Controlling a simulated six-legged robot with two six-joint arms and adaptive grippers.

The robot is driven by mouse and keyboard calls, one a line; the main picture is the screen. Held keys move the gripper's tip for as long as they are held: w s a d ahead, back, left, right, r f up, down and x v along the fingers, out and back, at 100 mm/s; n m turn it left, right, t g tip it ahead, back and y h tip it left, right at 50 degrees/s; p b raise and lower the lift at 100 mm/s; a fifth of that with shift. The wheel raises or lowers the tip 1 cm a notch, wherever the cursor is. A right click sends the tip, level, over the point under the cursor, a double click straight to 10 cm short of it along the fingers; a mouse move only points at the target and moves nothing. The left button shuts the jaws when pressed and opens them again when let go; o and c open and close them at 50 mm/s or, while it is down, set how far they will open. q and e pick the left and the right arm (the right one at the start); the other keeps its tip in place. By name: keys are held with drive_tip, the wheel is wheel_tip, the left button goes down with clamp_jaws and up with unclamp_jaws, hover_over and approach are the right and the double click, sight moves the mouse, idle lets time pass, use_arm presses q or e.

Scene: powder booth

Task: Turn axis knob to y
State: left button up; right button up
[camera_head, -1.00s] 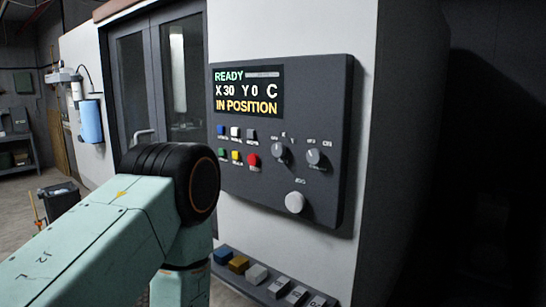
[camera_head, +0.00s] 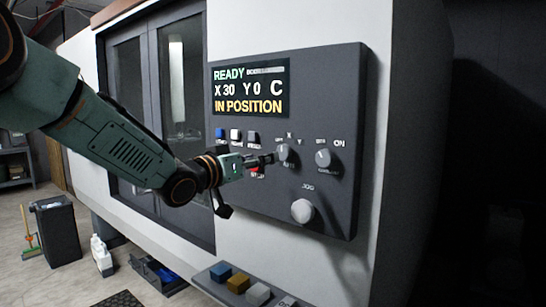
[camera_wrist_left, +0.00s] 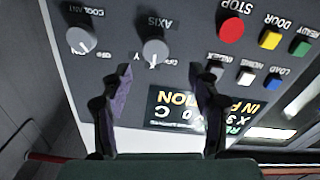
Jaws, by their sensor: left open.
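The axis knob (camera_head: 284,153) is a grey round knob on the dark control panel (camera_head: 325,90), under small OFF, X and Y marks. In the left wrist view the axis knob (camera_wrist_left: 155,52) appears upside down, its pale pointer line toward the middle mark, between OFF and Y. My left gripper (camera_head: 270,159) is just left of the knob in the head view. In the left wrist view the open, empty fingers of my left gripper (camera_wrist_left: 163,76) stand apart, with the knob beyond the gap between them. Whether a finger touches it I cannot tell. My right gripper is out of view.
The display (camera_head: 249,90) reads READY, X 30, Y 0, C, IN POSITION. The coolant knob (camera_head: 324,158) is right of the axis knob, and the jog knob (camera_head: 302,211) is below. The red stop button (camera_wrist_left: 231,29) is close by. A ledge with coloured blocks (camera_head: 238,283) juts out below.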

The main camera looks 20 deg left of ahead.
sight(282, 154)
use_arm(q)
drive_tip(key=w+d, duration=0.1)
drive_tip(key=w+p, duration=0.1)
drive_tip(key=w+d, duration=0.1)
drive_tip(key=w, duration=0.1)
drive_tip(key=shift+d+r, duration=0.3)
drive_tip(key=shift+r, duration=0.1)
drive_tip(key=shift+w+d+f+p, duration=0.1)
drive_tip(key=shift+w+f+p, duration=0.15)
drive_tip(key=shift+w, duration=0.5)
drive_tip(key=shift+w+d+f+p, duration=0.1)
drive_tip(key=shift+w+f+p, duration=0.1)
drive_tip(key=shift+w, duration=0.5)
drive_tip(key=shift+s+r, duration=0.2)
drive_tip(key=shift+s, duration=0.1)
drive_tip(key=shift+s+r, duration=0.15)
drive_tip(key=shift+s, duration=0.15)
drive_tip(key=shift+c, duration=1.3)
drive_tip(key=shift+w+f, duration=0.25)
drive_tip(key=shift+w, duration=0.15)
drive_tip(key=c, duration=0.9)
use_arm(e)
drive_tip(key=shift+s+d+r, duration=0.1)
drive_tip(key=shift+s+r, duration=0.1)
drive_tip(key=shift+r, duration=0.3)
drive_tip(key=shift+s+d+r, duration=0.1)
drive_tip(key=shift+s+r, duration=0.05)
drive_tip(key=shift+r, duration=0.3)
